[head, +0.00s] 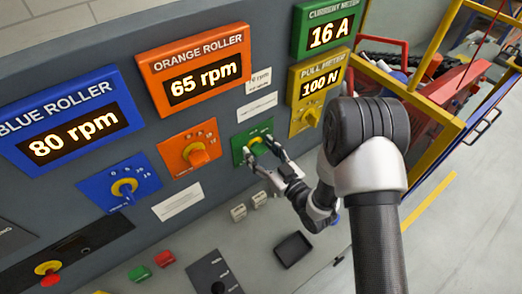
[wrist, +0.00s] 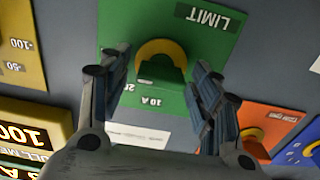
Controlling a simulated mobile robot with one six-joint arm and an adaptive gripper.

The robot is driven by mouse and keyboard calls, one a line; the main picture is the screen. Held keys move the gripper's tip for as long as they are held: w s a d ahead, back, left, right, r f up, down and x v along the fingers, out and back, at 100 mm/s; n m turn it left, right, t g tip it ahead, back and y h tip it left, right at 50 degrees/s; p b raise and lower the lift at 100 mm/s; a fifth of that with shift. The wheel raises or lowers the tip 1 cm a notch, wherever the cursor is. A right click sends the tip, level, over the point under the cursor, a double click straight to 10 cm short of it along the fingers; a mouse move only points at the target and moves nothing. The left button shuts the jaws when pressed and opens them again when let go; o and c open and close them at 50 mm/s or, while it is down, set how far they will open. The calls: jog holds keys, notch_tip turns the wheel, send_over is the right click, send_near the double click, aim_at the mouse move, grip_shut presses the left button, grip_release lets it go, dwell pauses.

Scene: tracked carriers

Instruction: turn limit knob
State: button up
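The limit knob (wrist: 160,68) is green, inside a yellow ring on a green plate (wrist: 215,48) marked LIMIT. In the wrist view its plate is upside down, with "10 A" showing near the knob and another mark partly hidden. In the head view my gripper (head: 263,148) is in front of that plate. Contact is not visible.
An orange knob plate (head: 175,157) and a blue knob plate (head: 98,192) lie to the left. The current meter (head: 311,47) reads 16 A; the yellow pull meter (head: 298,93) reads 100 N. Below are buttons, a joystick plate and a black tray (head: 293,250).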

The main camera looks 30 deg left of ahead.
jog(key=c, duration=1)
jog(key=shift+o, duration=0.2)
jog(key=shift+f+b, duration=0.1)
jog(key=shift+b, duration=0.3)
jog(key=n+b, duration=0.2)
jog(key=b, duration=0.1)
jog(key=n+b, duration=0.3)
jog(key=b, duration=0.1)
jog(key=shift+s+f, duration=0.1)
jog(key=shift+f, duration=0.1)
jog(key=n+b, duration=0.3)
jog(key=b, duration=0.2)
jog(key=shift+a+r+n, duration=0.1)
jog(key=shift+n, duration=0.2)
jog(key=shift+r, duration=0.1)
jog(key=o, duration=1.1)
jog(key=shift+c, duration=0.2)
